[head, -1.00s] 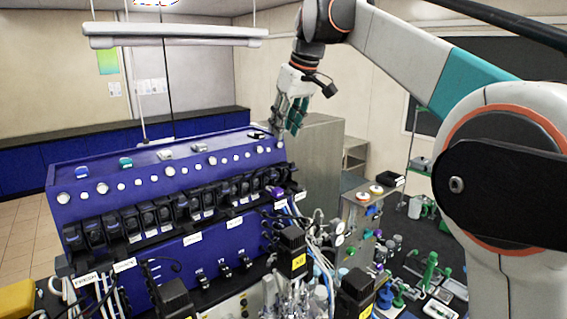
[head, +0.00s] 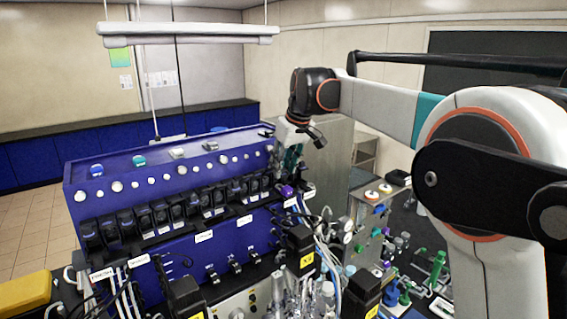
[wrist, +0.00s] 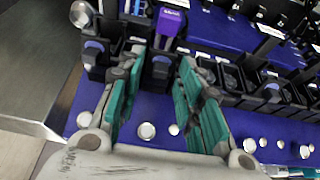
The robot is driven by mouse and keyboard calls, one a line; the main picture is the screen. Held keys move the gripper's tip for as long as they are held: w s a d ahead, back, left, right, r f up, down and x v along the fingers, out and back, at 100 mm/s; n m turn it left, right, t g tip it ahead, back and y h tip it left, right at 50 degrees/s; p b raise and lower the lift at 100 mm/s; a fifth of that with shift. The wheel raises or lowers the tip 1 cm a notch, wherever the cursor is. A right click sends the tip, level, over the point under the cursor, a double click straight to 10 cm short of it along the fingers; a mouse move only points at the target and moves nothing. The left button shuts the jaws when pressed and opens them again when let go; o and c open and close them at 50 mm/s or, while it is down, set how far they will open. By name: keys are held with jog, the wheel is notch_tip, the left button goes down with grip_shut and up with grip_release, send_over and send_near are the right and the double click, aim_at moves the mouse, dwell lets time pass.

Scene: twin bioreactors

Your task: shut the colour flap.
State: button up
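A purple flap (head: 287,191) sticks out at the right end of the row of black pump heads on the blue cabinet; it is the one coloured piece in that row. In the wrist view the purple flap (wrist: 169,22) shows at the top, beyond and between my fingertips, apart from them. My gripper (head: 289,168) hangs pointing down over the right end of the cabinet, just above the flap. In the wrist view my gripper (wrist: 161,62) has its green-padded fingers spread, with nothing between them. How far the flap stands open is hard to tell.
More black pump heads (head: 160,212) run left along the blue cabinet (head: 130,180), with round white knobs above. Tubes and black motors (head: 300,240) crowd the front. A grey metal cabinet (head: 330,150) stands behind my gripper. Air above the cabinet is free.

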aim_at(287, 188)
jog(key=shift+f, duration=0.1)
jog(key=c, duration=0.8)
